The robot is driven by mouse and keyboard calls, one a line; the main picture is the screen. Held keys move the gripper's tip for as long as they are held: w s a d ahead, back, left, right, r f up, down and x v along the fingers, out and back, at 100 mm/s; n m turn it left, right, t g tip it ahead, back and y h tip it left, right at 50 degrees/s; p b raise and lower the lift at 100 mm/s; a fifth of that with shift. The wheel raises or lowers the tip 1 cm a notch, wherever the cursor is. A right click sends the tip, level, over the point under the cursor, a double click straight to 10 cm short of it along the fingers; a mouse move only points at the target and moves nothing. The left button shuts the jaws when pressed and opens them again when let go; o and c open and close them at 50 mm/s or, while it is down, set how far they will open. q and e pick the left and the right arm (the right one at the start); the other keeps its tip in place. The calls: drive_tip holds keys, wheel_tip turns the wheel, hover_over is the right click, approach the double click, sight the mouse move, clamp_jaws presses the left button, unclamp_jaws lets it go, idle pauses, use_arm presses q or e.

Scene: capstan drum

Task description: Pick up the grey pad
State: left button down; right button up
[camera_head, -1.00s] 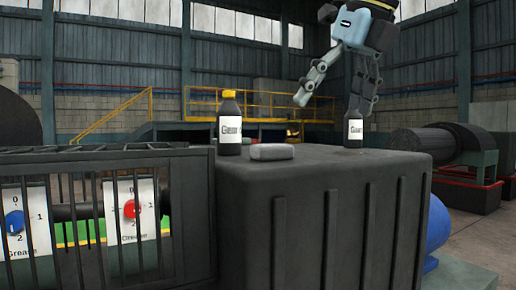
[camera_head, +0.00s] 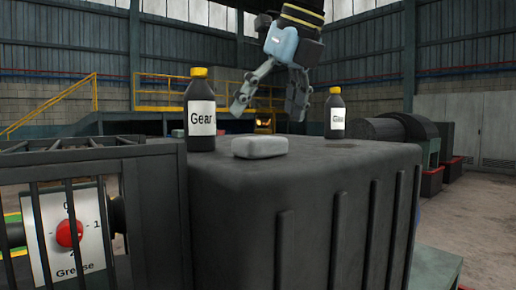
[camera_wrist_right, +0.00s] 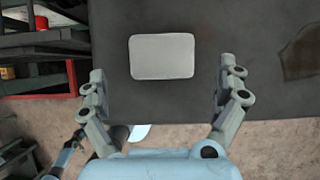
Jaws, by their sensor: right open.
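The grey pad (camera_head: 260,146) is a light grey rounded block lying flat on top of the dark crate-like box (camera_head: 300,185). In the right wrist view the pad (camera_wrist_right: 162,56) lies ahead of the fingers, near the edge of the box top. My right gripper (camera_head: 270,104) is open and empty, above and just beyond the pad in the head view. In the wrist view its fingers (camera_wrist_right: 158,90) are spread wider than the pad, and the pad is centred between their lines. My left gripper is not in view.
A black bottle with a yellow cap (camera_head: 200,110) stands left of the pad. A similar bottle (camera_head: 336,113) stands at the back right of the box top. A barred cage (camera_head: 60,215) with a red knob (camera_head: 69,233) is at the left. The front of the top is clear.

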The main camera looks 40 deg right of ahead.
sight(261, 137)
drive_tip(key=x, duration=0.6)
drive_tip(key=shift+d+f+p, duration=0.1)
drive_tip(key=shift+f+p, duration=0.05)
drive_tip(key=shift+p, duration=0.15)
drive_tip(key=shift+s, duration=0.1)
drive_tip(key=shift+s, duration=0.1)
drive_tip(key=c, duration=1)
